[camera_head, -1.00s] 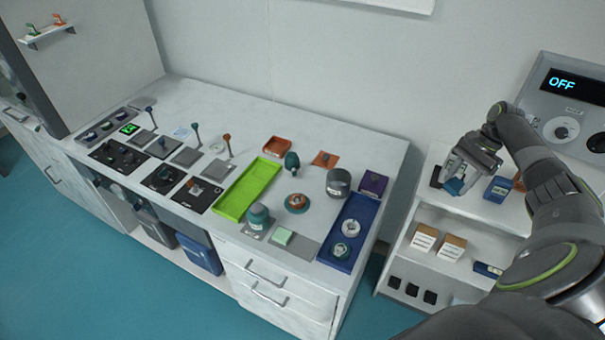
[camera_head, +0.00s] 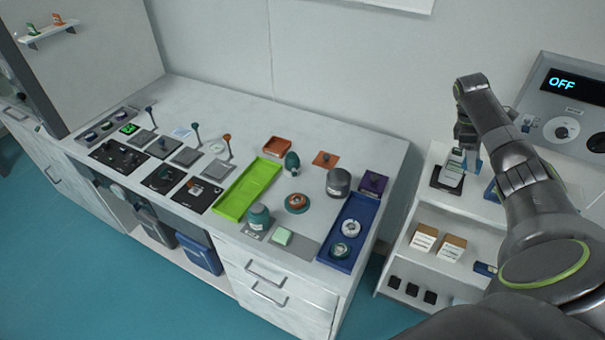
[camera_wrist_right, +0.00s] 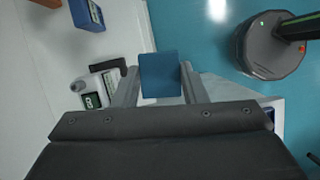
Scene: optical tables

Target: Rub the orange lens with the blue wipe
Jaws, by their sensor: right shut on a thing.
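My right gripper (camera_head: 465,140) is above the shelf unit at the right, in front of the wall. In the right wrist view its fingers (camera_wrist_right: 160,85) are shut on the blue wipe (camera_wrist_right: 159,74), a flat blue square. In the head view the wipe is hard to make out. A round orange piece on a dark teal base (camera_head: 297,202), which looks like the orange lens, stands on the white table between the green tray and the blue tray. My right gripper is well to the right of it. My left gripper is not in view.
The green tray (camera_head: 229,208) and the blue tray (camera_head: 338,262) lie on either side of the orange piece. A dark grey jar (camera_head: 338,183) and a teal bottle (camera_head: 259,218) stand near. A white bottle (camera_head: 452,173) stands on the shelf unit below my right gripper.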

